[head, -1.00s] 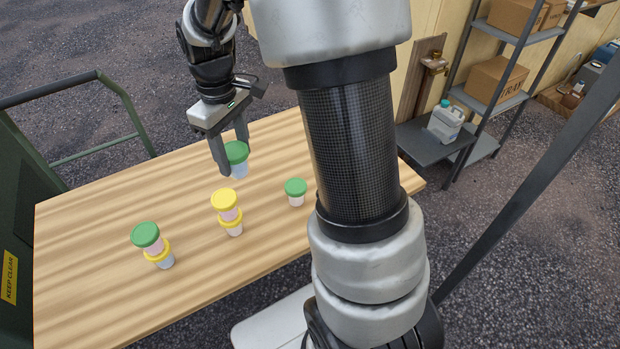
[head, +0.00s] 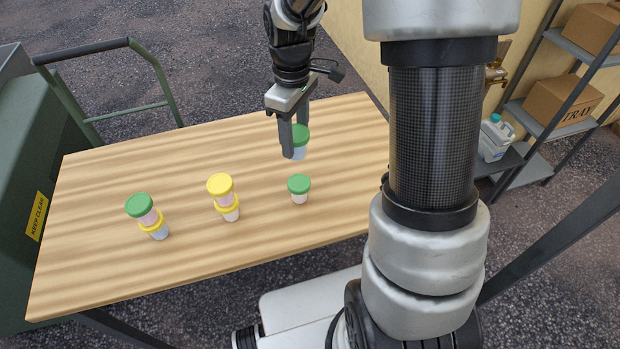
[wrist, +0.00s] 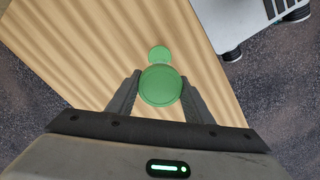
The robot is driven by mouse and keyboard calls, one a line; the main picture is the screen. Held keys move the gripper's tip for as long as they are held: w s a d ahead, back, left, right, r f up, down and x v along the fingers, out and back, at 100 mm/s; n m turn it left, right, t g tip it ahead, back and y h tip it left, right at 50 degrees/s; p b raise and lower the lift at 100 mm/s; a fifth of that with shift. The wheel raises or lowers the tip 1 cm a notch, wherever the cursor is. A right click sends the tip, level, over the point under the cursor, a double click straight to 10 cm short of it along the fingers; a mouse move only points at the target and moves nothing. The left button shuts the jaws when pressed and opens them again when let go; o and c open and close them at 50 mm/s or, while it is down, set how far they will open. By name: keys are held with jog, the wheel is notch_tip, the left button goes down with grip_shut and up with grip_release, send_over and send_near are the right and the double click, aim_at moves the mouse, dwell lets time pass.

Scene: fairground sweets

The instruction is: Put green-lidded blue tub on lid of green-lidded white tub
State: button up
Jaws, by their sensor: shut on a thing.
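The green-lidded blue tub (head: 299,153) is held upright in my gripper (head: 295,146), which is shut on its sides; one finger partly hides it. In the wrist view its round green lid (wrist: 160,86) sits between the fingertips (wrist: 160,79). The green-lidded white tub (head: 299,197) stands upright and alone on the table, in front of the held tub in the head view. Its lid (wrist: 159,53) shows just beyond the held lid in the wrist view. The held tub appears raised above the table; the exact height is hard to tell.
On the wooden table (head: 110,265), a yellow-lidded pink tub (head: 222,199) stands on a yellow-lidded white tub (head: 231,215). Further left, a green-lidded pink tub (head: 148,217) stands on a yellow-lidded pale blue tub (head: 159,232). The table's back left is clear.

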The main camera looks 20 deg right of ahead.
jog(key=shift+d+f, duration=0.1)
jog(key=shift+f, duration=0.15)
notch_tip(320, 180, down, 10)
jog(key=shift+r, duration=0.25)
jog(key=shift+f, duration=0.1)
jog(key=shift+f, duration=0.15)
jog(key=o, duration=1)
jog(key=shift+o, duration=0.2)
